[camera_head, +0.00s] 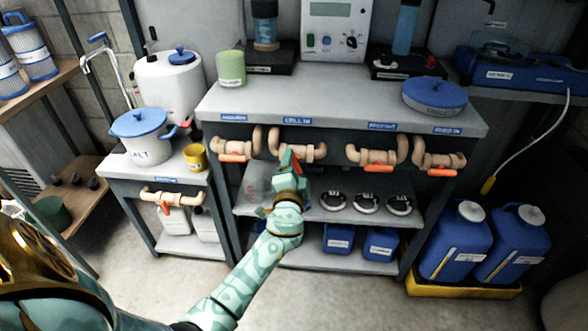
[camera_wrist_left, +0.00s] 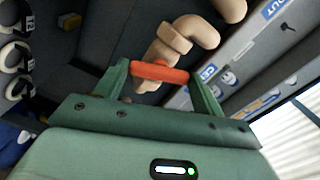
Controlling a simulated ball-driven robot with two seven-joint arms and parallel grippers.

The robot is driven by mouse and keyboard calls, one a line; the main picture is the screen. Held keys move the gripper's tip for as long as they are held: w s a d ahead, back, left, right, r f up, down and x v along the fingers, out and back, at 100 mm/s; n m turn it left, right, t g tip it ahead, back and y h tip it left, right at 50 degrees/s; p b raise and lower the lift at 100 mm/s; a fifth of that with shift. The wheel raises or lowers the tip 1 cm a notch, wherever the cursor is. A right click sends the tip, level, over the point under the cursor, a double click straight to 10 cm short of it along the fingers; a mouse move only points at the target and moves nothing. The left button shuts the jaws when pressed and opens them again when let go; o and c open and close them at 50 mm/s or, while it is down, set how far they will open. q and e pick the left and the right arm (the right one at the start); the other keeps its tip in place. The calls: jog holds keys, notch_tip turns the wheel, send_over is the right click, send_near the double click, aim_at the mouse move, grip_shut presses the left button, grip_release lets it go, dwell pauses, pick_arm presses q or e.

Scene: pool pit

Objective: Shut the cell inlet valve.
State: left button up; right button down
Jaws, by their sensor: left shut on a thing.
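The cell inlet valve is a tan pipe fitting (camera_head: 312,151) under the front edge of the grey bench, below a blue label (camera_head: 297,120) that seems to read CELL IN. Its orange handle (camera_head: 296,162) is mostly hidden by my left gripper (camera_head: 289,165) in the head view. In the left wrist view, the orange handle (camera_wrist_left: 160,72) lies between the two green fingers of my left gripper (camera_wrist_left: 163,82), which is shut on it. The handle stands at an angle to the tan pipe (camera_wrist_left: 166,45). My right gripper is not in view.
Similar valves with orange handles stand beside it: one to the left (camera_head: 235,157), two to the right (camera_head: 378,168) (camera_head: 441,172). Another (camera_head: 170,199) is on the lower left table. Round gauges (camera_head: 366,203) sit on the shelf below. Blue jugs (camera_head: 456,241) stand at right.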

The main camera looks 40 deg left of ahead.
pick_arm(q)
jog(key=shift+d+m, duration=0.1)
jog(key=shift+m, duration=1.9)
jog(key=o, duration=1)
jog(key=p+v, duration=0.1)
jog(key=v, duration=1.5)
jog(key=shift+s+p, duration=0.2)
jog(key=shift+p, duration=0.15)
jog(key=shift+f, duration=0.15)
